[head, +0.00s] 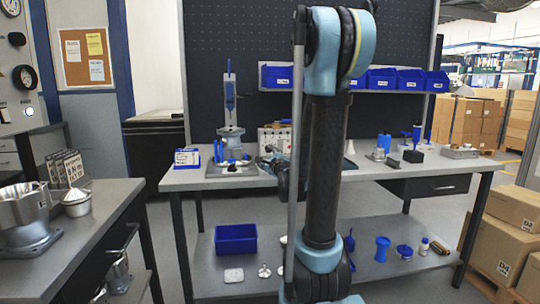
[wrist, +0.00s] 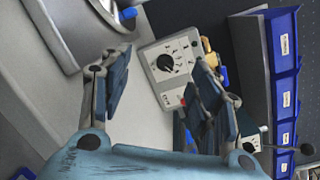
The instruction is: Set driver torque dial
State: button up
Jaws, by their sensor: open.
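The torque dial (wrist: 165,62) is a round black knob on the face of a light grey control box (wrist: 150,82) in the wrist view. Small markings surround the knob, but I cannot read its setting. The box also shows in the head view (head: 267,135), at the back of the workbench and partly behind my arm. My gripper (wrist: 163,75) is open and empty in the wrist view. Its two fingers appear on either side of the dial, apart from it and nearer the camera. In the head view, my arm hides most of the gripper.
A blue driver (head: 230,95) hangs on a stand left of the box. Blue bins (head: 382,79) line a shelf above the bench (head: 215,184). Small parts stand at the bench's right. A side table (head: 100,215) with metal housings is at the left.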

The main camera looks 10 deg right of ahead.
aim_at(271, 151)
jog(key=d+f+m+h, duration=0.1)
jog(key=m, duration=0.1)
jog(key=w+d+m+h, duration=0.1)
jog(key=m, duration=0.1)
jog(key=d+f+m, duration=0.1)
jog(key=d+m, duration=0.1)
jog(key=shift+w+d+f+m+h, duration=0.1)
jog(key=shift+w+f+m+h, duration=0.2)
jog(key=shift+w+f+h, duration=0.1)
jog(key=w, duration=1.7)
jog(key=shift+w, duration=0.1)
jog(key=shift+c, duration=0.6)
jog(key=shift+d, duration=0.1)
jog(key=c, duration=0.9)
